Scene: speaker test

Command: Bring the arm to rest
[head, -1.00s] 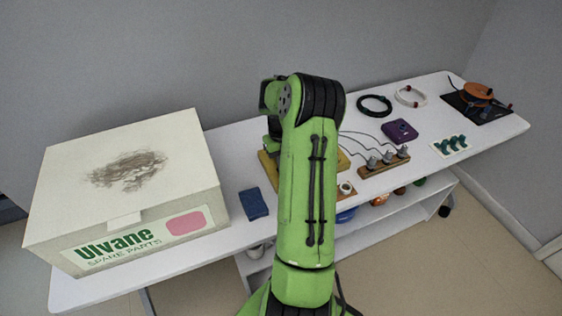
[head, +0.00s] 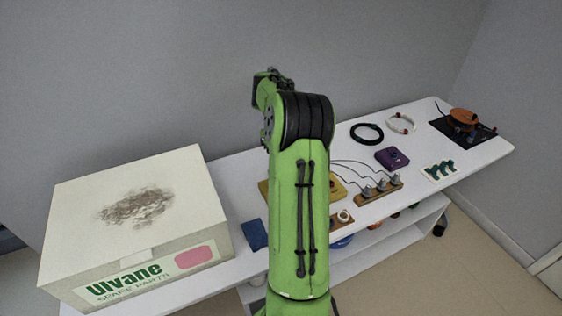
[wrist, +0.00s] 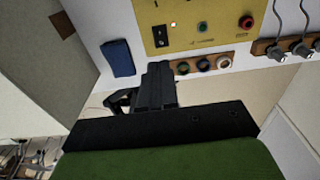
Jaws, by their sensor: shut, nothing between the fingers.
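My gripper (wrist: 158,72) shows in the wrist view as black fingers shut together with nothing between them. The fingers point toward the white table (wrist: 222,75), near a wooden strip with ringed sockets (wrist: 203,65). I cannot tell the height above the table. In the head view my green arm stands upright in front of the table, its upper joint bent, and the gripper is hidden behind it.
A yellow test panel (wrist: 195,22) with a switch and buttons lies past the fingers, beside a folded blue cloth (wrist: 118,58). A large carton (head: 130,215) stands left of the arm. A purple box (head: 392,158), a black ring (head: 367,133) and a dark mat (head: 447,128) lie to the right.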

